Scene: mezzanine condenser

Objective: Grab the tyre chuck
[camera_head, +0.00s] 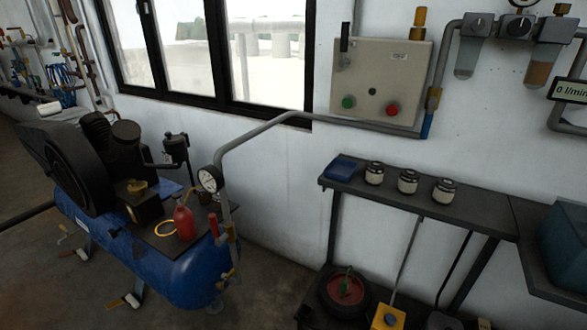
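I cannot pick out a tyre chuck with certainty in the head view. A small black wheel with a red hub (347,291) lies on the low shelf at the bottom centre, with a small green-topped item (346,277) on it, too small to identify. Far left on the wall hang hoses, including a coiled blue hose (62,84), and fittings too small to tell apart. Neither of my grippers is in view.
A blue-tank compressor (190,275) with a red bottle (184,222) and gauge (209,179) stands at left. A dark bench (410,196) at right holds a blue item (341,168) and three jars (408,181). Bare floor lies between them.

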